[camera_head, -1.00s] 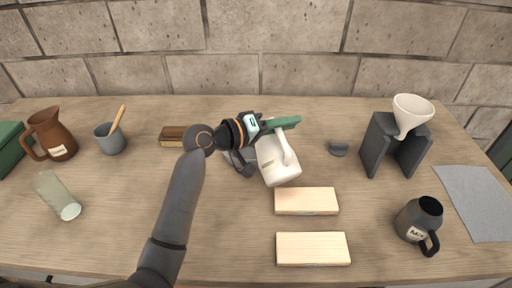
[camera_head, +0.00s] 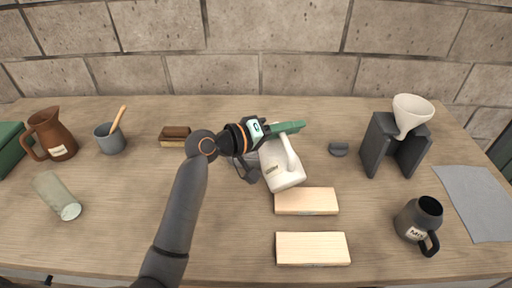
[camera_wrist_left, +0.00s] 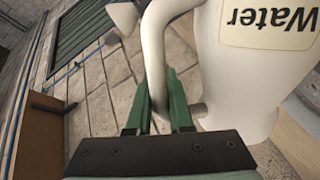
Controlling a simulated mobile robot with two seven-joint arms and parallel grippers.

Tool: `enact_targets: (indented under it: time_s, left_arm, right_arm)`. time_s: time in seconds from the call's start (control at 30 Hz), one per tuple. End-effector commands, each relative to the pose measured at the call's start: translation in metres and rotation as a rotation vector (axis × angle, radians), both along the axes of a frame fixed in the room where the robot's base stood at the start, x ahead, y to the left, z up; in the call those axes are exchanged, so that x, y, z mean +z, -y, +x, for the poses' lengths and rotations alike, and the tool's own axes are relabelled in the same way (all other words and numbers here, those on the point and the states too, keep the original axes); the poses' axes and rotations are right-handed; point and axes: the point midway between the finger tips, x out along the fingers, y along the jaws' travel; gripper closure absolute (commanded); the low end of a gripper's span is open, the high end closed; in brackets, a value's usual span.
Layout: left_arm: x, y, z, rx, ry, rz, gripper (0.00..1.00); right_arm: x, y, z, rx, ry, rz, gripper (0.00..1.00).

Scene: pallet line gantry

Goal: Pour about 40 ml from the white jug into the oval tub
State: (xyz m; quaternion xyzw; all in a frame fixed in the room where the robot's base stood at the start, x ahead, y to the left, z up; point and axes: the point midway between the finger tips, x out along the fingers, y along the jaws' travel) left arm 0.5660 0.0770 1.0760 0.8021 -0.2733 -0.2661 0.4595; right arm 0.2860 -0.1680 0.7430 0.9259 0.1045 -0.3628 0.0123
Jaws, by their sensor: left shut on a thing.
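The white jug (camera_head: 280,170) is near the middle of the table in the head view. Its "Water" label (camera_wrist_left: 270,22) shows upside down in the left wrist view. My left gripper (camera_head: 287,128) is shut on the jug's handle (camera_wrist_left: 156,55), with a green finger on either side of it. Whether the jug touches the table, and how far it is tilted, I cannot tell. I cannot make out an oval tub for sure; a grey shape beside the jug is mostly hidden behind my left gripper and wrist. My right gripper is not in view.
Two pale boards (camera_head: 306,201) (camera_head: 312,248) lie in front of the jug. A white funnel (camera_head: 411,112) sits on a dark stand (camera_head: 376,150), with a dark mug (camera_head: 418,217) nearer. A brown pitcher (camera_head: 52,135), grey cup (camera_head: 111,140), glass (camera_head: 56,194) and brush (camera_head: 174,136) are left.

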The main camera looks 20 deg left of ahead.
Motion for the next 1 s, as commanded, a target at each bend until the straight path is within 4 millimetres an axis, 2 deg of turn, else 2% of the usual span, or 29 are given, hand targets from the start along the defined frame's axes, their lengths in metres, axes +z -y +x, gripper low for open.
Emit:
enact_targets:
  time_s: [0.87,0.93,1.0]
  left_arm:
    - [0.002,-0.001,0.001,0.001,-0.014,-0.017,1.0]
    - [0.002,0.003,-0.005,-0.002,0.022,0.009,1.0]
    - [-0.005,0.014,-0.021,-0.008,0.152,0.108,1.0]
  right_arm:
    - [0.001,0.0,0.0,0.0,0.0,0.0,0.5]
    - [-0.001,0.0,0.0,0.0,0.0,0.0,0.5]
    - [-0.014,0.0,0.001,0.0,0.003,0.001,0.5]
